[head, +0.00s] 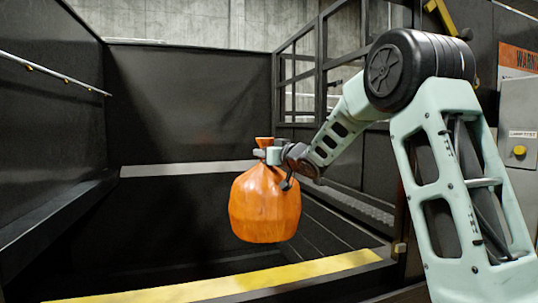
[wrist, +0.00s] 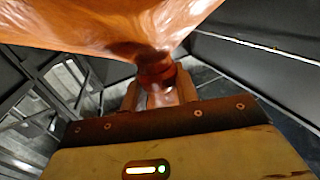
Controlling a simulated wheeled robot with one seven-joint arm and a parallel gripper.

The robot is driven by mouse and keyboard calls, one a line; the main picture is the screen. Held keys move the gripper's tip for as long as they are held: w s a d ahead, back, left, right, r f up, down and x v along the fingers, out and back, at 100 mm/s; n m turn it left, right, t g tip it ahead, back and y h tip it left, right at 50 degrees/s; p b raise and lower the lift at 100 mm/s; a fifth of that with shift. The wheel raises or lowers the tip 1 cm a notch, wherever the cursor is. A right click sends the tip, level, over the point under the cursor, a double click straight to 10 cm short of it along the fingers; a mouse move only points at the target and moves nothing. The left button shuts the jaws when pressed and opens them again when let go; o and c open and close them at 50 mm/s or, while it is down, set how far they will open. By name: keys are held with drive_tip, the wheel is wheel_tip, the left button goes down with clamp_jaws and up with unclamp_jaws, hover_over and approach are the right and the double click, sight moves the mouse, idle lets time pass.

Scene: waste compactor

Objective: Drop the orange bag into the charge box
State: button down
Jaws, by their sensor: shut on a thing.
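The orange bag (head: 264,207) hangs upright in the air in the head view, its gathered neck at the top. My gripper (head: 268,155) is shut on that neck. In the wrist view the bag (wrist: 130,22) fills the top and its neck sits between the fingers of my gripper (wrist: 163,90). The charge box (head: 190,170) is the dark open box with black walls and a pale ledge behind the bag. In the head view the bag appears over its opening, behind the yellow front edge. The box floor is too dark to make out.
A yellow-topped sill (head: 220,285) runs along the front of the box. A railed black frame (head: 310,70) stands at the back right. A grey control box (head: 520,125) with a yellow button is at the far right. The space left of the bag is clear.

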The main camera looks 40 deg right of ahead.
drive_tip(key=shift+r, duration=0.2)
drive_tip(key=c, duration=1)
unclamp_jaws()
drive_tip(key=shift+f, duration=0.3)
drive_tip(key=s+d+b, duration=0.1)
drive_tip(key=s+b, duration=0.4)
drive_tip(key=s, duration=1.2)
drive_tip(key=shift+s+r, duration=0.15)
drive_tip(key=shift+s, duration=0.05)
drive_tip(key=shift+a, duration=0.1)
